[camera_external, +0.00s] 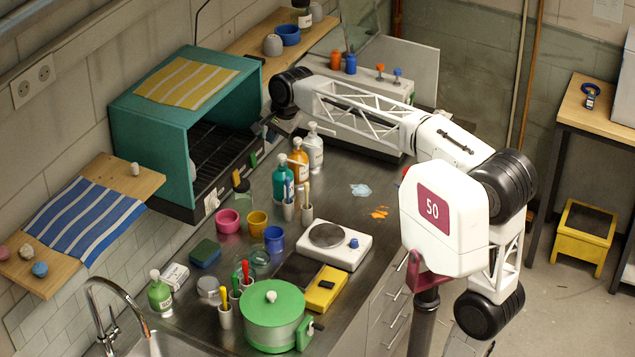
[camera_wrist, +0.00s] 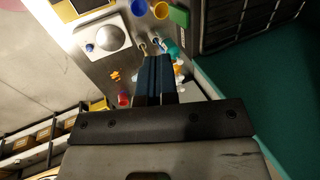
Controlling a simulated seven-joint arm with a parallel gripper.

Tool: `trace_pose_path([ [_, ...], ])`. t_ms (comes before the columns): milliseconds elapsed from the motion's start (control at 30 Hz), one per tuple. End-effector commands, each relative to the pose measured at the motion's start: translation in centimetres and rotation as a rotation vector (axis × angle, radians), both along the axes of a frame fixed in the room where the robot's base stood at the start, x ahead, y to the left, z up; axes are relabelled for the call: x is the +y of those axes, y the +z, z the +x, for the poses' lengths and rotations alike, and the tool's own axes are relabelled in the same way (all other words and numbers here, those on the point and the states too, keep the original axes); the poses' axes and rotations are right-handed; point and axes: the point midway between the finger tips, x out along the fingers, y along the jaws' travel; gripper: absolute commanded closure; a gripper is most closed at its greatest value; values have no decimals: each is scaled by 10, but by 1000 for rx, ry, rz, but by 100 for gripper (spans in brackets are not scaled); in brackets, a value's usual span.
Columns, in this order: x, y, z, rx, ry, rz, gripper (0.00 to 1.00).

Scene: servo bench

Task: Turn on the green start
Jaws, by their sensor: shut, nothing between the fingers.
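A small green piece (camera_external: 253,160), which could be the green start, sits on the front edge of the black rack unit (camera_external: 220,150) inside the teal hood (camera_external: 150,148) in the external view. Its on or off state is too small to tell. My gripper (camera_external: 266,128) is just above and right of it, in front of the hood opening. In the wrist view my gripper (camera_wrist: 158,62) is shut and empty, its dark fingers pressed together. The teal hood (camera_wrist: 240,105) is at the right there, with the black rack (camera_wrist: 228,22) above. I cannot make out the green piece in the wrist view.
Teal, orange and white bottles (camera_external: 298,160) stand on the counter close below my arm. Pink, yellow and blue cups (camera_external: 273,238), a white scale (camera_external: 328,245) and a green pot (camera_external: 273,318) are nearer the front.

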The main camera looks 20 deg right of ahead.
Motion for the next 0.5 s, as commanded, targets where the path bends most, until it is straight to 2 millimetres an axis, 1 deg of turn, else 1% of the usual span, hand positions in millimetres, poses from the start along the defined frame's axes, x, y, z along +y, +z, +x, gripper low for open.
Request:
trace_pose_path([
  [33, -1, 9, -1, -2, 0, 1, 100],
  [200, -3, 31, -3, -1, 0, 1, 100],
  [300, -4, 39, -4, -1, 0, 1, 100],
  [500, -5, 46, -5, 0, 0, 0, 100],
])
